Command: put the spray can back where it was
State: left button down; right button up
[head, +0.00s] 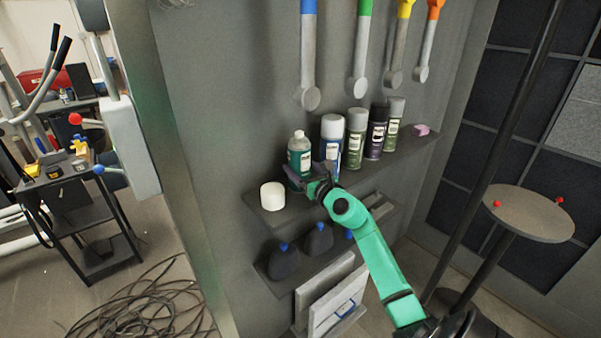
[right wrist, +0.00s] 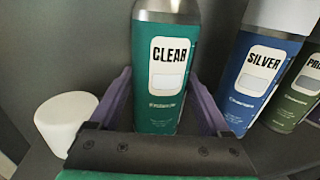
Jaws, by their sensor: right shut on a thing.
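The green spray can labelled CLEAR (head: 299,155) is upright at the left part of the upper shelf (head: 272,217), its silver top bare. It fills the middle of the right wrist view (right wrist: 163,75). My right gripper (head: 302,181) is shut on its lower body, with one purple-grey finger on each side. The can's base is hidden, so I cannot tell whether it touches the shelf. A white cap (head: 271,196) stands on the shelf to the left of the can, apart from it; it also shows in the right wrist view (right wrist: 66,122). My left gripper is not in view.
Close on the can's right stands a blue can labelled SILVER (head: 331,145), then several more cans and a pink item (head: 422,130). Dark bottles with blue tops (head: 285,262) sit on the lower shelf. Wrenches (head: 308,60) hang above. The shelf front near the cap is clear.

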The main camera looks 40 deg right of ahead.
jog(key=shift+s+d, duration=0.1)
jog(key=shift+s, duration=0.05)
jog(key=o, duration=1.2)
jog(key=shift+s+f, duration=0.1)
jog(key=shift+o, duration=0.9)
jog(key=shift+r, duration=0.25)
jog(key=shift+s+f, duration=0.1)
jog(key=shift+s, duration=0.15)
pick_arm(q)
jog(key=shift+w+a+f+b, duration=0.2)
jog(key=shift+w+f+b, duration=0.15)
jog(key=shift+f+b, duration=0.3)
pick_arm(e)
jog(key=s+a, duration=0.2)
jog(key=s, duration=0.9)
jog(key=shift+s, duration=0.15)
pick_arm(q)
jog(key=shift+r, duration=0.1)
pick_arm(e)
jog(key=shift+a, duration=0.1)
